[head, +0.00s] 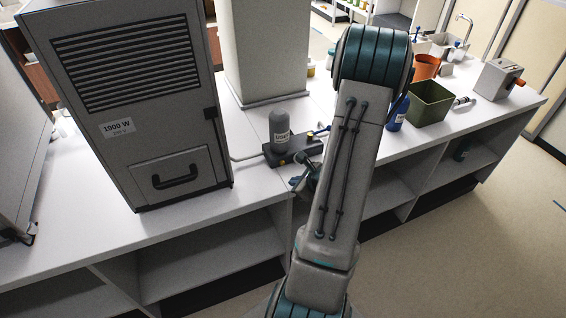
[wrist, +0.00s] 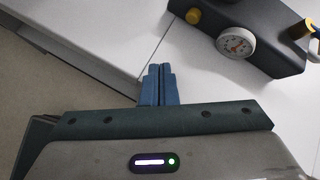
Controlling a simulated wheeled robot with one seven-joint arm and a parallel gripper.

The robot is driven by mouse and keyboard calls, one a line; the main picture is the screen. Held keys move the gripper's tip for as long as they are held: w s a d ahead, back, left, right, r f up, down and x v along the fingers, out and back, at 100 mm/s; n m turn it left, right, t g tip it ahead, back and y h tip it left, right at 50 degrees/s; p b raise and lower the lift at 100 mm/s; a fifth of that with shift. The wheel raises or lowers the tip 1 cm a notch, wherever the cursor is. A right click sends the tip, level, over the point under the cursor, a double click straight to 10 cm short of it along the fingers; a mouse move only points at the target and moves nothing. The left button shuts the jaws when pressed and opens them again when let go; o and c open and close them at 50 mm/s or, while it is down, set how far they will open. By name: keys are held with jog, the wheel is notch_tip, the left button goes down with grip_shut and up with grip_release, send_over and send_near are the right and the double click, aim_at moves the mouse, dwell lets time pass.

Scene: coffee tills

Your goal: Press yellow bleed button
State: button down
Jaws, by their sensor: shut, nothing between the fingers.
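The yellow button (wrist: 193,16) sticks out of the front of a dark block (wrist: 274,62), left of a round white dial gauge (wrist: 236,43) in the wrist view. My gripper (wrist: 159,68) is shut and empty, its blue fingertips together. They appear below and left of the button, apart from it, over the white counter near its edge. In the head view the dark block (head: 280,158) sits on the counter beside the grey cabinet, partly behind my arm. I cannot clearly make out the button there.
A blue bottle (head: 398,112), a green bin (head: 430,103) and an orange pot (head: 425,67) stand to the right. Open shelves lie below the counter (head: 255,182).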

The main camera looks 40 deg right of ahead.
aim_at(282, 163)
jog(key=w, duration=0.3)
jog(key=shift+w+d, duration=0.25)
jog(key=shift+d, duration=0.15)
jog(key=shift+w+d, duration=0.15)
jog(key=shift+w, duration=0.6)
dwell(1.1)
jog(key=shift+w+d+b, duration=0.1)
jog(key=shift+w+b, duration=0.2)
jog(key=shift+w, duration=0.1)
jog(key=shift+w+d, duration=0.1)
jog(key=shift+w, duration=0.35)
dwell(1.3)
jog(key=shift+s, duration=0.1)
jog(key=shift+s+a+b, duration=0.2)
jog(key=shift+s+b, duration=0.45)
jog(key=shift+s, duration=0.15)
